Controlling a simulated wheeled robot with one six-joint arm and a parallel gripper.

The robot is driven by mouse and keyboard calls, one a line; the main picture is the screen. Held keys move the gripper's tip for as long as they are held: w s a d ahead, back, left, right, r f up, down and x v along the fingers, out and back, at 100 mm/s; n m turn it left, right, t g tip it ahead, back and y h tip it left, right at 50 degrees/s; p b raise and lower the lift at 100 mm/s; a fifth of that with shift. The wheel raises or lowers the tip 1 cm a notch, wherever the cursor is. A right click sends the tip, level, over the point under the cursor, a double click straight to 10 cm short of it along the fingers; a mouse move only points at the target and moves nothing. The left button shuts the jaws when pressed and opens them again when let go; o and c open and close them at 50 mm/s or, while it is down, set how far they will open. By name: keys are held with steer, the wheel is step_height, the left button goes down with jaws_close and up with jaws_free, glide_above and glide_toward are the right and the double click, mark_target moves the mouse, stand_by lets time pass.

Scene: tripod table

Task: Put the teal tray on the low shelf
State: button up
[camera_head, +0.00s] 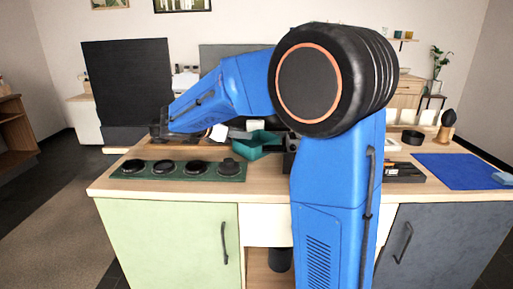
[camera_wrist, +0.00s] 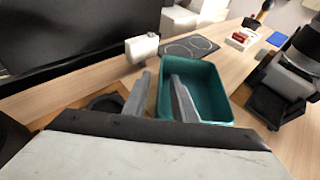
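The teal tray (camera_head: 252,150) stands on the wooden table top, partly hidden behind my arm in the head view. In the wrist view the teal tray (camera_wrist: 208,78) looks empty. My gripper (camera_wrist: 160,80) is open in the wrist view. One finger appears outside the tray's left wall and the other appears over the inside, with the wall between them. I cannot tell whether either finger touches it. In the head view my fingers are not clear. An open niche (camera_head: 262,268) shows under the table top; I cannot tell if it is the low shelf.
A green board with several dark round pieces (camera_head: 180,169) lies at the table's front left. A white container (camera_wrist: 141,47) stands beyond the tray. A dark holder (camera_wrist: 270,100) is right of the tray. A blue mat (camera_head: 460,170) lies at right. A large black panel (camera_head: 128,80) stands behind.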

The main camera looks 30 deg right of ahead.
mark_target(256, 144)
steer(key=shift+x, duration=1.4)
jaws_close()
steer(key=shift+r, duration=0.1)
